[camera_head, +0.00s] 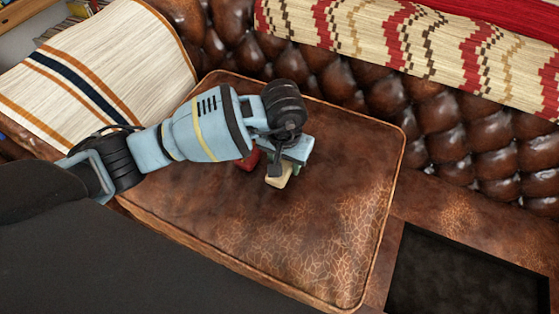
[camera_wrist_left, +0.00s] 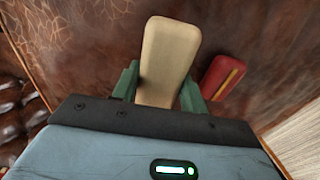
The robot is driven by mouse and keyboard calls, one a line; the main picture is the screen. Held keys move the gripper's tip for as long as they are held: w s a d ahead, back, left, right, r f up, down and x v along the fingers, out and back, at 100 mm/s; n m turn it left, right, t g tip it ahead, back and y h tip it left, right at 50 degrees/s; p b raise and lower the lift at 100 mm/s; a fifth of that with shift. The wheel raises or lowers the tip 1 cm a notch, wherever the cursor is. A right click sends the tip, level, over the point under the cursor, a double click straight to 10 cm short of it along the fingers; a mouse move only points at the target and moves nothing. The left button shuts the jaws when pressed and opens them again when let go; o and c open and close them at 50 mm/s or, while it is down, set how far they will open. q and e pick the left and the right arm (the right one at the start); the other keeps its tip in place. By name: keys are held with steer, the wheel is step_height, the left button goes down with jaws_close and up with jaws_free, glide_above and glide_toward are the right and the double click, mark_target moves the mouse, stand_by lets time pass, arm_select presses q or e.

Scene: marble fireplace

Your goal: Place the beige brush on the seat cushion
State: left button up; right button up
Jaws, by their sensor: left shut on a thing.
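The beige brush (camera_wrist_left: 167,58) is a pale block with rounded corners. My left gripper (camera_wrist_left: 156,85) is shut on it, with one green finger on each side. In the head view the brush (camera_head: 279,177) shows at the tip of my left gripper (camera_head: 290,160), over the middle of the brown leather seat cushion (camera_head: 330,220). I cannot tell whether the brush touches the cushion. The cushion also shows in the left wrist view (camera_wrist_left: 265,25). My right gripper is not in view.
A red object with a yellow stripe (camera_wrist_left: 222,77) lies on the cushion beside the brush; it is partly hidden in the head view (camera_head: 249,160). Tufted leather backrest (camera_head: 350,80) and a patterned blanket (camera_head: 410,40) lie behind. A striped cloth (camera_head: 110,60) covers the left armrest. The cushion's right part is clear.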

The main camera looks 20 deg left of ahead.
arm_select(q)
steer(key=shift+w+a+f, duration=0.15)
steer(key=shift+w+a, duration=0.6)
steer(key=shift+a, duration=0.15)
steer(key=shift+w+a, duration=0.15)
steer(key=shift+f, duration=1.75)
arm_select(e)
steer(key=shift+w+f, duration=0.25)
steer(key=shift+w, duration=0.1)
arm_select(q)
steer(key=shift+f+b, duration=0.15)
steer(key=shift+b, duration=0.25)
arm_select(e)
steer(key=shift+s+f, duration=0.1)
arm_select(q)
steer(key=o, duration=1)
steer(key=shift+c, duration=0.2)
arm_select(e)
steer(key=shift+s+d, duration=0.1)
